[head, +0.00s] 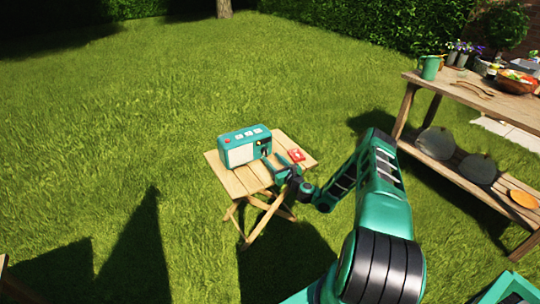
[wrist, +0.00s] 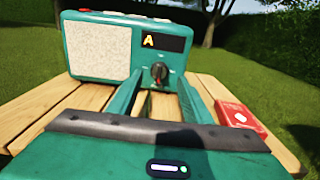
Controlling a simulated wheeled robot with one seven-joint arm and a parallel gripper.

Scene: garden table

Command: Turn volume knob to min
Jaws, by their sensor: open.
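A teal radio (head: 245,148) stands upright on a small folding wooden table (head: 240,180). In the wrist view the radio (wrist: 178,38) shows a pale speaker panel on the left and a dark display with a yellow letter "A" at the upper right. The dark volume knob (wrist: 159,73) sits below the display, with a pale mark on it. My gripper (head: 284,166) is in front of the radio. In the wrist view its two fingers (wrist: 157,93) are spread apart, pointing toward the knob, with the knob seen between and beyond their tips. Nothing is held.
A red packet (wrist: 238,112) lies on the table to the right of my gripper. A larger wooden table (head: 480,98) with a green watering can (head: 430,68), a bowl and pots stands at the right. Open lawn surrounds the small table.

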